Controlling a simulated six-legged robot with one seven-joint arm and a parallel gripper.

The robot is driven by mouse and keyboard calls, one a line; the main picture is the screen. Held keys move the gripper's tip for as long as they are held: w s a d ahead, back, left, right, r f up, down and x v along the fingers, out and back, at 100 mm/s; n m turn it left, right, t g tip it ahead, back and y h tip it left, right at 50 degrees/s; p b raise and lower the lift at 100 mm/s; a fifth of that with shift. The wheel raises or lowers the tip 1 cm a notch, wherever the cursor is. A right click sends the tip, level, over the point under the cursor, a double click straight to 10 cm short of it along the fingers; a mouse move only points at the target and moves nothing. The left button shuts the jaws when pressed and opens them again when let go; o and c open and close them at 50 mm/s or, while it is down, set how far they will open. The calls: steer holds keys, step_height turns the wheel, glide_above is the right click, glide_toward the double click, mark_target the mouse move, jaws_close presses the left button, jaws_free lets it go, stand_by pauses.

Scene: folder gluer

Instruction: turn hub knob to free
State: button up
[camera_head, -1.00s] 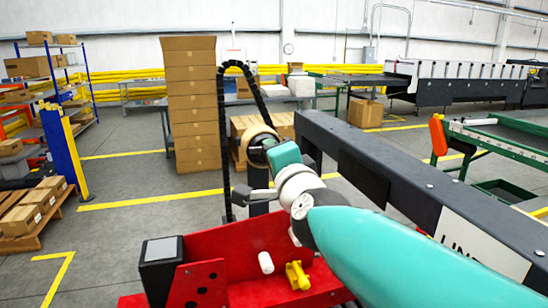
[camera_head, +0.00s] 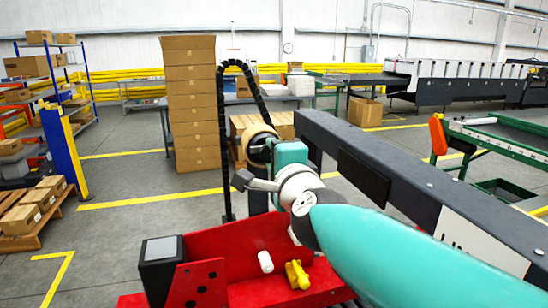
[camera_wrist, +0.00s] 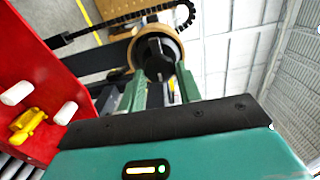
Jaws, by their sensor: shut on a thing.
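The hub knob (camera_wrist: 155,48) is black and sits at the centre of a tan roll (camera_wrist: 173,37), seen at the top middle of the wrist view. My gripper (camera_wrist: 158,72) has its two green fingers on either side of the knob and is shut on it. The fingers and the dark palm edge hide part of the knob's lower side. In the head view the tan roll (camera_head: 257,136) is left of centre, and my gripper's wrist covers part of it. The knob's marks are too small to read.
A red machine frame (camera_head: 240,250) with a white peg (camera_head: 265,262) and a yellow part (camera_head: 297,274) stands below my arm. A long dark beam (camera_head: 400,185) runs close on the right. A black cable chain (camera_head: 222,140) rises beside the roll. Stacked cartons (camera_head: 190,105) stand behind.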

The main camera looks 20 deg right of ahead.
steer(key=o, duration=0.9)
steer(key=shift+o, duration=0.2)
steer(key=s, duration=1.3)
steer(key=shift+s, duration=0.4)
steer(key=s+f+n+g, duration=0.2)
steer(key=f+n+g, duration=0.4)
steer(key=f+n, duration=0.3)
steer(key=s+f+n+g, duration=0.3)
steer(key=f+n+g, duration=0.3)
steer(key=f, duration=0.8)
steer(key=n, duration=0.3)
steer(key=shift+s+a+f, duration=0.2)
steer(key=shift+f, duration=0.05)
